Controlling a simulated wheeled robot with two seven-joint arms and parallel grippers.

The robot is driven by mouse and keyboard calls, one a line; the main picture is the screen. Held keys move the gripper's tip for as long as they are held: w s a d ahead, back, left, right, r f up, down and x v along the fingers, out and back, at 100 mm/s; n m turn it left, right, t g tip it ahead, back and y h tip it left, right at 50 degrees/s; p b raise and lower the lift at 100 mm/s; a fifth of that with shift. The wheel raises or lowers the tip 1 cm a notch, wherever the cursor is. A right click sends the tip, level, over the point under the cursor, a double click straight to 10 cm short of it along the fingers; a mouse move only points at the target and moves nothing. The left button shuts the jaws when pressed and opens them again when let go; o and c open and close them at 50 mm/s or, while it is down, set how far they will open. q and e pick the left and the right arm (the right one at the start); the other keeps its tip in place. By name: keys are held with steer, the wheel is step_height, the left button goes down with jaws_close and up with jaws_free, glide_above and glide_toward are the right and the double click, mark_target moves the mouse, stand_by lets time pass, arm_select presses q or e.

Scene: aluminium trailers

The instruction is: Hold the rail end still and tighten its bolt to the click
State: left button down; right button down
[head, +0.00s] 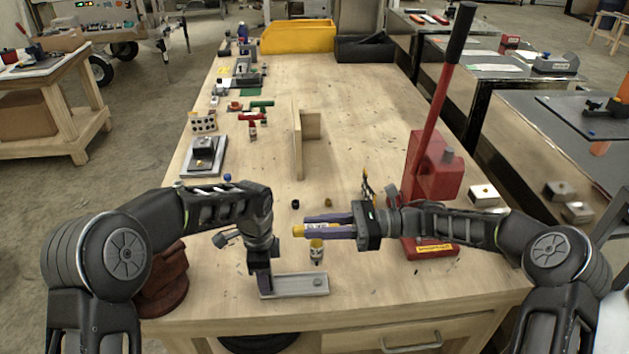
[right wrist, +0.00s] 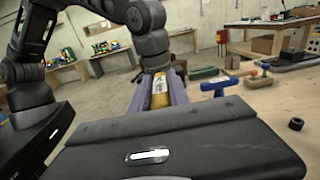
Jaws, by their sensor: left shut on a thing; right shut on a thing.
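The rail end (head: 300,285) is a short grey metal channel lying flat near the front edge of the bench. A round bolt head (head: 320,282) shows near its right end. My left gripper (head: 264,283) points down and is shut on the rail's left end. My right gripper (head: 318,225) lies level, its purple fingers shut on a yellow driver (head: 316,244) with a pale label. The driver hangs upright above and behind the bolt; its tip seems apart from the bolt. The driver (right wrist: 160,90) also shows between the fingers in the right wrist view.
A red lever tool (head: 436,170) stands close behind my right arm. A wooden bracket (head: 298,140) stands mid-bench. A small black piece (head: 295,204) and a brass one (head: 328,202) lie behind the right gripper. T-handled tools (head: 252,118) stand at left.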

mark_target(319, 258)
steer(key=shift+s+f, duration=0.4)
steer(key=shift+f, duration=0.1)
steer(key=shift+f, duration=0.1)
steer(key=shift+f, duration=3.05)
